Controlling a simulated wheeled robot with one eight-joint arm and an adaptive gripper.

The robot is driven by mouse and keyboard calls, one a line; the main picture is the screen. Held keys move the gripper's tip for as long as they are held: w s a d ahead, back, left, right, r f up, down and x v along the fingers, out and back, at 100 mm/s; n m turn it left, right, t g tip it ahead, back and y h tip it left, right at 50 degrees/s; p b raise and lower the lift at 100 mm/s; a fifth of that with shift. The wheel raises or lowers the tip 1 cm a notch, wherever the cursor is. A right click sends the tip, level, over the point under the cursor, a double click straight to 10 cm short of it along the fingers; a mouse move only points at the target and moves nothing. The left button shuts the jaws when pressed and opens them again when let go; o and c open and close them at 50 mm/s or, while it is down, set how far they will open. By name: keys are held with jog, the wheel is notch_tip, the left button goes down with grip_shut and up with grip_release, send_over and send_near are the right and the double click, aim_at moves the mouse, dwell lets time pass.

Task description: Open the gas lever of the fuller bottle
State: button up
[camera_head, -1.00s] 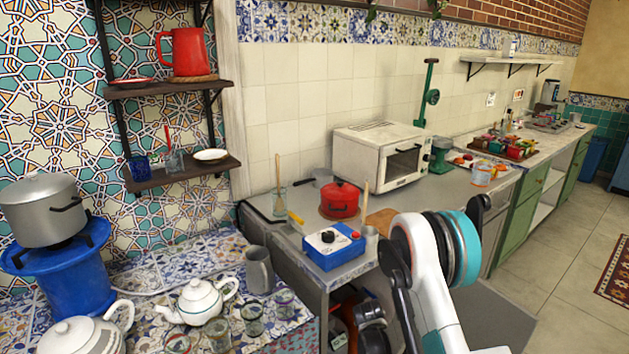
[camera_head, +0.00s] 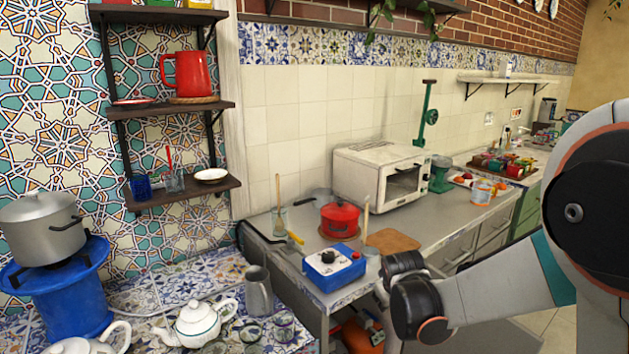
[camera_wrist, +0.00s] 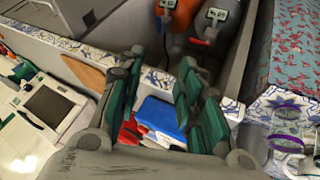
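Two gas bottles are partly seen under the counter in the wrist view. One is an orange bottle (camera_wrist: 184,14) with a dial gauge. Beside it a dark bottle also has a dial gauge (camera_wrist: 217,15), with a red lever (camera_wrist: 200,42) below. The needles are too small to read. In the head view an orange bottle (camera_head: 364,338) shows under the metal counter, mostly hidden. My gripper (camera_wrist: 161,60) is open and empty. Its fingers are apart from the bottles, with the counter edge between in the wrist view. My arm comes from the right in the head view.
A blue box with a black knob (camera_head: 335,266) sits at the counter's near corner, beside a red pot (camera_head: 340,218). A white oven (camera_head: 382,172) stands behind. A tiled table (camera_head: 150,302) with teapot and glasses is at left. A counter edge (camera_wrist: 82,47) lies near my fingers.

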jog(key=s+r+m, duration=0.3)
jog(key=s+r, duration=0.8)
jog(key=s, duration=0.5)
jog(key=s+m+y, duration=0.1)
jog(key=s+m, duration=0.1)
jog(key=s, duration=1.3)
jog(key=shift+d+r, duration=0.25)
jog(key=shift+r, duration=0.05)
